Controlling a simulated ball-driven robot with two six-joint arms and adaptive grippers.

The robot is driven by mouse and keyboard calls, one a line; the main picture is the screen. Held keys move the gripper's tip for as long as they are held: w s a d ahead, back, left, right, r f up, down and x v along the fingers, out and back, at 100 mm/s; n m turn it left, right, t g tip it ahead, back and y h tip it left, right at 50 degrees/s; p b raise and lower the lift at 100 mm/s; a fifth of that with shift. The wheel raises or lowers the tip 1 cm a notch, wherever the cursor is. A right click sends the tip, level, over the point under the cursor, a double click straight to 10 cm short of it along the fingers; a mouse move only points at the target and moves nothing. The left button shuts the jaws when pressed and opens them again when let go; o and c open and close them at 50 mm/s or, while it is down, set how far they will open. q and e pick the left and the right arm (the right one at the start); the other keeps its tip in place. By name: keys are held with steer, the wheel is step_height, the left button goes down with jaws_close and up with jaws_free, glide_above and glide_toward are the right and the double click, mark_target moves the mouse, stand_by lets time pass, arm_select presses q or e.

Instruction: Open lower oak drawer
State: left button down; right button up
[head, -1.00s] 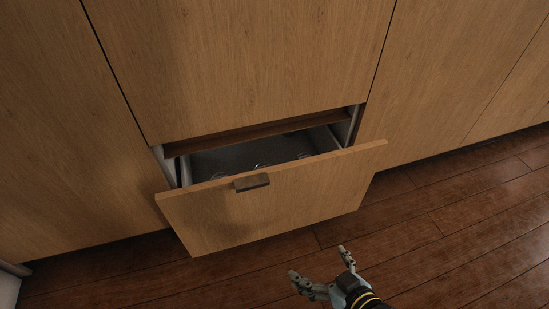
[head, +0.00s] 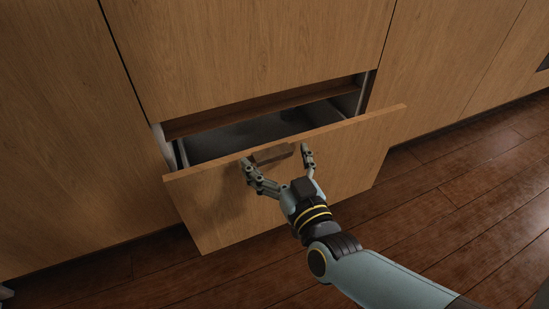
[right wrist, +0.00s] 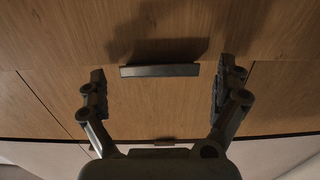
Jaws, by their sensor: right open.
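The lower oak drawer (head: 345,160) stands partly pulled out, and its dark grey inside (head: 235,135) shows behind the front. Its small dark handle (head: 272,154) sits at the top edge of the front. My right gripper (head: 279,168) is open at the drawer front, with one finger on each side of the handle. In the right wrist view the handle (right wrist: 160,70) lies between the two spread fingertips, a little beyond them, and no grip on it shows.
A closed oak front (head: 250,50) is above the drawer, and tall oak panels (head: 70,130) stand on both sides. The dark wood floor (head: 440,210) in front and to the right is clear.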

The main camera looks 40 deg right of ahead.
steer(key=shift+w+d, duration=0.2)
steer(key=shift+w, duration=0.4)
steer(key=c, duration=1.7)
